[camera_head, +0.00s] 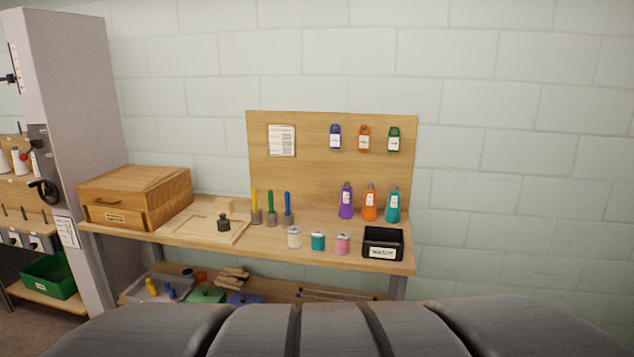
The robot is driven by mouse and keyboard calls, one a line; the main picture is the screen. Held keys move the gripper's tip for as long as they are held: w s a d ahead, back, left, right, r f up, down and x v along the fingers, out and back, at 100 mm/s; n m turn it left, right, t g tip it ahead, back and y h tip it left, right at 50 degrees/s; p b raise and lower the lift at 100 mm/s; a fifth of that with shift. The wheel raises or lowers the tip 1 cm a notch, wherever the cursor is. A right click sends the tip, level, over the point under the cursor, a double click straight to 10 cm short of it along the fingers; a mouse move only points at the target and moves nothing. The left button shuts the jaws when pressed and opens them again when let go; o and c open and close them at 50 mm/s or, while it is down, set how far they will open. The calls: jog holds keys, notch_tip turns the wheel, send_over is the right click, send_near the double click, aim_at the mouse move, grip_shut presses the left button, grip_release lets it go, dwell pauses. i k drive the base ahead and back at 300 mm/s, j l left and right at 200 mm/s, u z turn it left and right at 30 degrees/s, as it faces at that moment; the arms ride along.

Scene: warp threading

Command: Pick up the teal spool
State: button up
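The teal spool (318,241) stands upright near the front edge of the wooden workbench (215,243). A cream spool (294,237) stands just left of it and a pink spool (343,244) just right of it, with small gaps between them. My gripper is not in view. Dark grey rounded parts, likely of my own body, fill the bottom of the picture in front of the bench.
A black bin (383,243) stands right of the spools. Behind are purple (346,202), orange (370,204) and teal (393,206) bottle-like things. Upright colored-handled tools (271,210) stand behind left. A wooden box (136,197) and tray (190,230) with a dark weight (223,223) lie left.

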aim_at(318, 235)
jog(key=k+j, duration=0.1)
jog(key=i+j, duration=0.1)
jog(key=i, duration=0.8)
jog(key=i+j+u, duration=0.15)
jog(key=i, duration=0.75)
